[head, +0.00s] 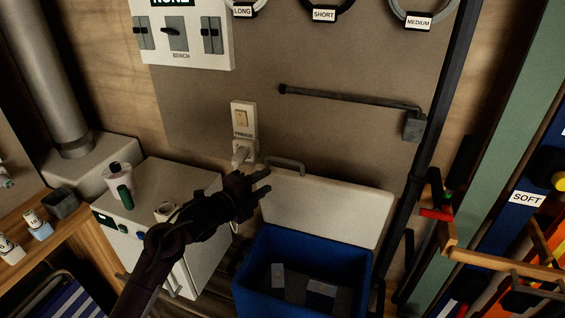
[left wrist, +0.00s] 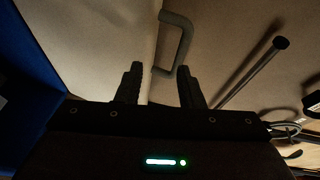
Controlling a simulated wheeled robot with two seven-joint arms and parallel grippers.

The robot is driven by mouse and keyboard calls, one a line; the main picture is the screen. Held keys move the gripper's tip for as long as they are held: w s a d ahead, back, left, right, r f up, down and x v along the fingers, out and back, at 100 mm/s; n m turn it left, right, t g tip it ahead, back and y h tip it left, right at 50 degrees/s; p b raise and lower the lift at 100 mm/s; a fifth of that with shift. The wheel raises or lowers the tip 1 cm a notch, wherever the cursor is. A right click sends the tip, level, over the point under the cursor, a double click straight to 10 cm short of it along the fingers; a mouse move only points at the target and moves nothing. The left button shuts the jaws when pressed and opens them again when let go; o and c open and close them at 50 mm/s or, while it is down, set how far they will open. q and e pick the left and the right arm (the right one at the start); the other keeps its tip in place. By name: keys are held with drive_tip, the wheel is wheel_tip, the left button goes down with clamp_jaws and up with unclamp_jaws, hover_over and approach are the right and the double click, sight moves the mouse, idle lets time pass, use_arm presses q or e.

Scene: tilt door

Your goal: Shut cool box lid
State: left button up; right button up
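The blue cool box (head: 254,273) stands on the floor at the lower middle of the head view, with a few small items inside. Its white lid (head: 335,210) is open, tilted back toward the wall. A grey handle (head: 287,164) sits at the lid's upper left edge. My left gripper (head: 262,185) is open and empty near the lid's left edge, just below the handle. In the left wrist view the handle (left wrist: 181,40) lies ahead of and between the open fingers (left wrist: 160,88); I see no grip on it. My right gripper is not in view.
A white cabinet (head: 190,190) with a cup and a mug on top stands left of the box. A wall bar (head: 350,98) juts above the lid. A dark post (head: 425,150) and a rack with wooden pegs (head: 505,262) stand to the right.

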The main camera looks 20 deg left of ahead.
sight(283, 159)
use_arm(q)
drive_tip(key=w+d, duration=0.1)
drive_tip(key=w, duration=0.1)
drive_tip(key=w+d+r+m+p, duration=0.1)
drive_tip(key=w, duration=0.2)
drive_tip(key=w+d+r+m+h, duration=0.1)
drive_tip(key=w, duration=0.2)
drive_tip(key=shift+t, duration=0.3)
drive_tip(key=shift+c, duration=0.3)
clamp_jaws()
